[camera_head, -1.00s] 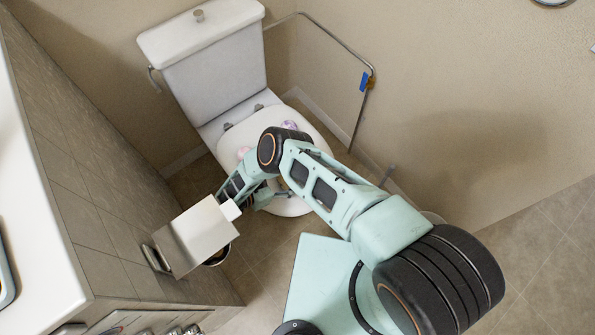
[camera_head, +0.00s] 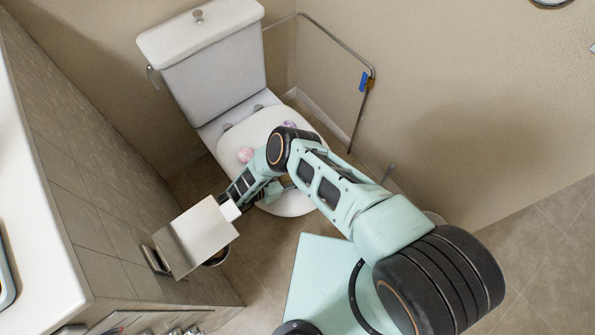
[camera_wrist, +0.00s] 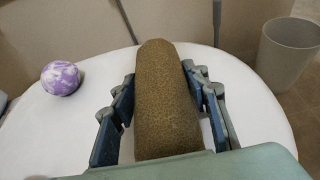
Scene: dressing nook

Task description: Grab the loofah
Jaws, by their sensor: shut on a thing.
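The loofah (camera_wrist: 165,105) is a brown, rough-textured cylinder, seen lengthwise in the middle of the wrist view. My gripper (camera_wrist: 159,80) has one dark blue finger on each side of it and is shut on it. The loofah is over the white toilet lid; whether it still touches the lid I cannot tell. In the head view my own arm hides the loofah and the fingers.
A grey bin (camera_wrist: 288,52) stands beyond the lid. A metal rail (camera_head: 345,47) stands at the right.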

